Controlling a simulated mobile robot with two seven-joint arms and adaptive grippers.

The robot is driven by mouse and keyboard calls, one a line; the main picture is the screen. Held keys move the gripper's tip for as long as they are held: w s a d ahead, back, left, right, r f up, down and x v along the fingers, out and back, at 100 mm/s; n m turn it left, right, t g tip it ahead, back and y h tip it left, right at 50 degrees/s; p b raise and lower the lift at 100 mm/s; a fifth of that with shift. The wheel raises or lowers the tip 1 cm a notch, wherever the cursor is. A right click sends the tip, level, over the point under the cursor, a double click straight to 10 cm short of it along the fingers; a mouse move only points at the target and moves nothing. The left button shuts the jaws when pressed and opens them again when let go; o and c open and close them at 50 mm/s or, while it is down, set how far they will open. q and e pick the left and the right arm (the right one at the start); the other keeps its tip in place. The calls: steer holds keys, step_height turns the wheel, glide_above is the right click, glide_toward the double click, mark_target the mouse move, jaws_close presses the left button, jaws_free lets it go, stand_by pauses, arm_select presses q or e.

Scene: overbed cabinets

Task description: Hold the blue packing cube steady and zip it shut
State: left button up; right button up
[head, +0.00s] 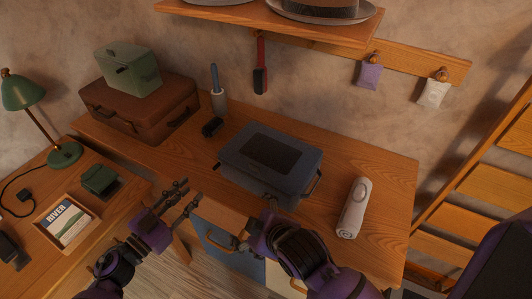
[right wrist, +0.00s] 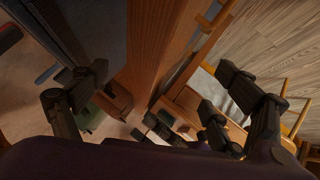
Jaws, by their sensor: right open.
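The blue packing cube (head: 231,166) lies on the wooden desk, with a dark mesh panel on top and a handle at its right end. Its zipper is too small to make out. My left gripper (head: 186,196) is in front of the desk's front edge, left of the cube and apart from it. Its fingers are spread and empty. My right arm reaches in at the bottom, in front of the cube, and its fingers are hidden in the head view. In the right wrist view my right gripper (right wrist: 162,75) is open with nothing between its fingers. The dark blue edge at upper left there appears to be the cube.
A white bottle-like device (head: 354,207) lies right of the cube. A lint roller (head: 218,95) and a small black item (head: 212,127) are behind it to the left. A brown suitcase (head: 140,112) carries a green box (head: 128,70). A shelf (head: 260,20) overhangs the back.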

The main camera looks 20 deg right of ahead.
mark_target(256, 162)
steer(key=shift+m, duration=0.4)
steer(key=w+d+r, duration=0.1)
steer(key=w+r, duration=0.2)
steer(key=r, duration=0.1)
steer(key=w+d+r, duration=0.2)
steer(key=w+r, duration=0.2)
steer(key=w+d+r, duration=0.2)
steer(key=w+r, duration=0.1)
steer(key=r, duration=0.1)
steer(key=shift+w, duration=0.35)
steer(key=shift+w+d+f+m+g, duration=0.1)
steer(key=shift+d+m+g, duration=0.25)
steer(key=shift+m, duration=0.35)
steer(key=shift+s+d+r+m+g, duration=0.1)
steer(key=shift+d+r+m+g, duration=0.1)
steer(key=shift+m+g, duration=0.4)
steer(key=shift+s+d+r+m+g, duration=0.1)
steer(key=shift+d+m+g, duration=0.1)
steer(key=shift+m+g, duration=0.35)
steer(key=shift+w+f+h, duration=0.15)
steer(key=shift+f+h, duration=0.15)
steer(key=shift+f, duration=0.1)
steer(key=x, duration=0.7)
